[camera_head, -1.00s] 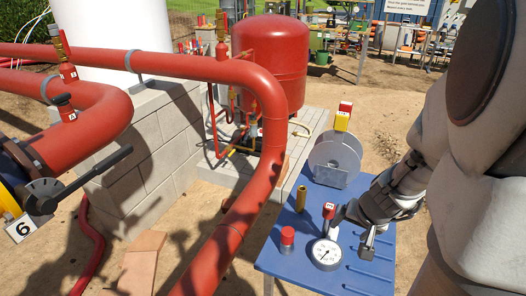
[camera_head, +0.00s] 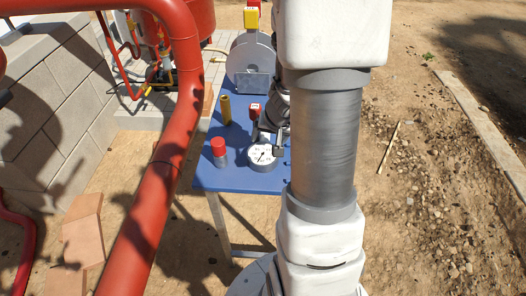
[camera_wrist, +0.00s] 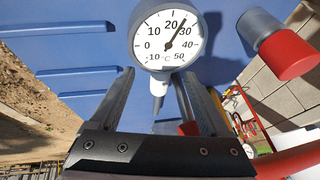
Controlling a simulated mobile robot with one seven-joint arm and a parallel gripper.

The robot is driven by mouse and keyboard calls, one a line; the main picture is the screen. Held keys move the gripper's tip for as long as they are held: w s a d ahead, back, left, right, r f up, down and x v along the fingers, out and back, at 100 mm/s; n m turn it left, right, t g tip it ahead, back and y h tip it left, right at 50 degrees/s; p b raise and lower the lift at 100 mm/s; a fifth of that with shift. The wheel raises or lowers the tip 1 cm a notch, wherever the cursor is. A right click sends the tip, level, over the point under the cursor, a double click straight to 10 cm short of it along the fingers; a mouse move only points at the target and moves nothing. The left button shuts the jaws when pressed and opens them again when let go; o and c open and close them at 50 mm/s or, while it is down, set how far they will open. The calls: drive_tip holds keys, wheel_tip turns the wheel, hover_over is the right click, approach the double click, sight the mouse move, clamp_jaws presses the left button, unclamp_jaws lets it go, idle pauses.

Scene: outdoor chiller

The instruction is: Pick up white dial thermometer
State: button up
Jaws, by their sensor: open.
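The white dial thermometer (camera_head: 262,157) lies face up on the blue table (camera_head: 210,178), close to its front edge. In the wrist view its round dial (camera_wrist: 167,38) is at the top centre, with its short stem pointing down between my fingers. My gripper (camera_wrist: 157,78) is open, with one finger on each side of the stem and no clear contact visible. In the head view my gripper is mostly hidden behind my own arm, just beyond and right of the dial.
A red-capped grey cylinder (camera_head: 219,150) stands left of the thermometer. A brass cylinder (camera_head: 227,110), a small red-topped item (camera_head: 255,110) and a grey disc on a stand (camera_head: 249,60) are farther back. A thick red pipe (camera_head: 165,150) runs left of the table.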

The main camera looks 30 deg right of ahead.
sight(266, 143)
drive_tip(key=b+x, duration=0.1)
drive_tip(key=x, duration=0.2)
drive_tip(key=shift+w+d+f, duration=0.1)
drive_tip(key=shift+w+f, duration=0.1)
